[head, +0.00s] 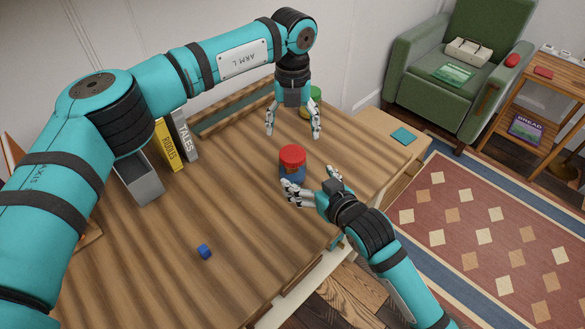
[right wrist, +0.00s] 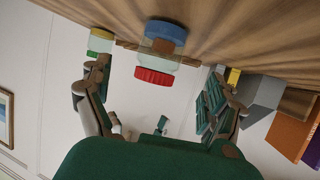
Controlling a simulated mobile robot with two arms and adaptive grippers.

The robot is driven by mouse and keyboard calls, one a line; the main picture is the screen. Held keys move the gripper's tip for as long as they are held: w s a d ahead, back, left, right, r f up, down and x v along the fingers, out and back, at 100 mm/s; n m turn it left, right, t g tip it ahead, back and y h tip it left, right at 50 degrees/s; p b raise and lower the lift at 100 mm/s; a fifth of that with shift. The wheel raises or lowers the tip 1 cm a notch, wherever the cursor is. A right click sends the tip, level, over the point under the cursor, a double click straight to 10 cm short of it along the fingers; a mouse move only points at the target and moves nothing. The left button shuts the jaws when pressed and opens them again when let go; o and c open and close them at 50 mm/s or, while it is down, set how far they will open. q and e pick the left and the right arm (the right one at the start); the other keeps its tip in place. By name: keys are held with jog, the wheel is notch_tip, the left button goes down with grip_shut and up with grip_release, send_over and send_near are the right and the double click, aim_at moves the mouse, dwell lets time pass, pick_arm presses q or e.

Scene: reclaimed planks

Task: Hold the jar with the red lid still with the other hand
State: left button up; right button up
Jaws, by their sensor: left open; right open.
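The jar with the red lid (head: 292,158) stands upright on the plank table, its body bluish. It also shows upside down in the right wrist view (right wrist: 162,50), with a blue base and a brown label. My left gripper (head: 294,133) is open and points down just behind and above the jar, its fingers apart. My right gripper (head: 309,181) is open and low at the jar's near right side. In the right wrist view, the jar appears between its spread fingers (right wrist: 156,82); I cannot tell whether either finger touches it.
A jar with a green lid (head: 315,94) stands behind my left gripper, partly hidden. A grey box (head: 140,178) and the upright books Riddles (head: 168,146) and Tales (head: 185,137) stand at the left. The table between is clear.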

aim_at(293, 153)
jog(key=x, duration=1)
jog(key=shift+c, duration=0.5)
jog(key=c, duration=1.8)
pick_arm(q)
jog(key=n, duration=0.4)
jog(key=shift+n, duration=0.4)
jog(key=n, duration=0.4)
jog(key=shift+r, duration=0.1)
jog(key=shift+f, duration=4)
